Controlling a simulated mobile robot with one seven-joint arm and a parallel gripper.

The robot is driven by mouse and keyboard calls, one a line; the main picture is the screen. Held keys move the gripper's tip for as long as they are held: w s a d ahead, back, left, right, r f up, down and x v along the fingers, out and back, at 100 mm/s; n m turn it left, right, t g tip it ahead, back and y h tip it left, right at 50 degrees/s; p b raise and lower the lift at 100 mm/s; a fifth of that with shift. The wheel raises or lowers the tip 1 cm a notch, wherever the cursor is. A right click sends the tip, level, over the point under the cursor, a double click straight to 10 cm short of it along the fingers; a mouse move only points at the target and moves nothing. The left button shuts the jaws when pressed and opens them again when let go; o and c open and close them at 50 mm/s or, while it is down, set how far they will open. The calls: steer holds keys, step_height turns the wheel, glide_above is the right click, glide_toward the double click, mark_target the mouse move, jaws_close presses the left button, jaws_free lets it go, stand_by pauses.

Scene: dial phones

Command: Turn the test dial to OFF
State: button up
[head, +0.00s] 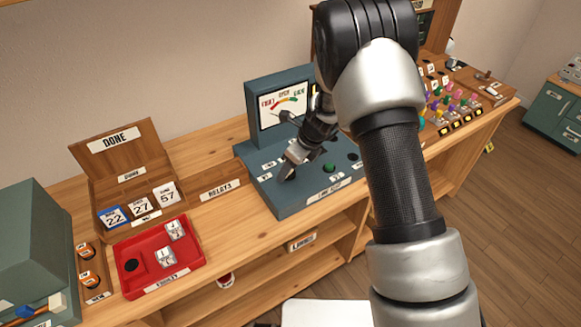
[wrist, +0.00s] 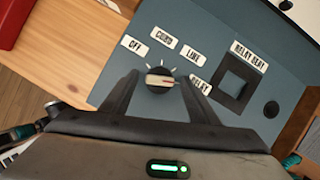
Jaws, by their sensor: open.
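The test dial (wrist: 160,82) is a small dark round knob with a pale pointer bar on the grey-blue panel. Its bar lies nearly level in the wrist view, its right end toward the RELAY label (wrist: 201,85). The OFF label (wrist: 133,45) is at the upper left of the dial, with two more labels between, one reading LINE (wrist: 194,55). My gripper (wrist: 158,84) is open, one finger on each side of the dial; I cannot tell whether they touch it. In the head view my gripper (head: 288,174) is low over the left front of the test unit (head: 310,203), hiding the dial.
A square socket labelled RELAY BEAT (wrist: 237,83) is right of the dial. The unit's meter (head: 284,105) stands behind. A red tray (head: 140,285) and a DONE box (head: 115,140) are on the left of the wooden bench (head: 228,206). Colourful pegs (head: 452,98) are at right.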

steer(key=c, duration=1)
steer(key=shift+c, duration=0.2)
